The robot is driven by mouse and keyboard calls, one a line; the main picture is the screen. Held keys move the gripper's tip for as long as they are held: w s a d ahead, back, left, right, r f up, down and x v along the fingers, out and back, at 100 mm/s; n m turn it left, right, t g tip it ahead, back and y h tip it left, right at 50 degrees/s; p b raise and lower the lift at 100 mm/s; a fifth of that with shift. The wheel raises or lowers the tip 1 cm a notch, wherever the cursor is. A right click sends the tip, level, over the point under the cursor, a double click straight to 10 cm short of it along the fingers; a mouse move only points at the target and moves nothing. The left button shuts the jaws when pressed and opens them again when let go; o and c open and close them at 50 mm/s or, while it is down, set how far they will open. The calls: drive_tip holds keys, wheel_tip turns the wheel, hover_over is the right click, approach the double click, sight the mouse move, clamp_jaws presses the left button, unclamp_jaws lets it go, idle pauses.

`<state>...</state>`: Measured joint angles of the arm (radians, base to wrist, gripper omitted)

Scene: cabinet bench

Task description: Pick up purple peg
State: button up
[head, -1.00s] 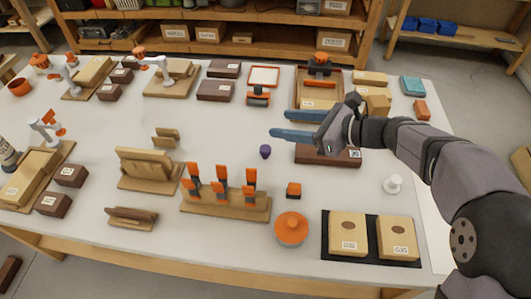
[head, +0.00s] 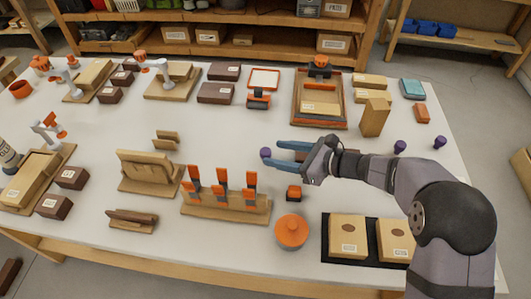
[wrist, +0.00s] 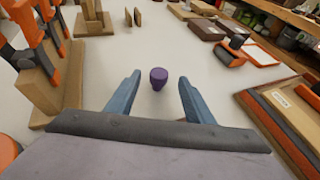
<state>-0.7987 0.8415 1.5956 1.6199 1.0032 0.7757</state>
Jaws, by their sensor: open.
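A small purple peg (head: 265,153) stands upright on the white bench; it also shows in the wrist view (wrist: 158,78), with a wide top and narrower foot. My gripper (head: 277,152) is open and low over the bench, its two blue fingers pointing left toward this peg. In the wrist view my gripper (wrist: 158,82) has one finger on each side of the peg, with gaps on both sides. The peg is around the level of the fingertips there, and nothing is held. Two more purple pegs (head: 400,147) (head: 439,142) stand to the right, beyond my arm.
A wooden stand with orange-and-grey clamps (head: 225,205) is below left of my gripper. An orange-topped block (head: 294,192) and a round orange lid (head: 291,231) are just below. A wooden tray (head: 296,110) lies behind.

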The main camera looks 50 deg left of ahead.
sight(269, 152)
drive_tip(key=shift+p+x, duration=0.6)
drive_tip(key=shift+x, duration=2)
drive_tip(key=shift+d, duration=0.1)
drive_tip(key=shift+c, duration=0.6)
drive_tip(key=c, duration=1)
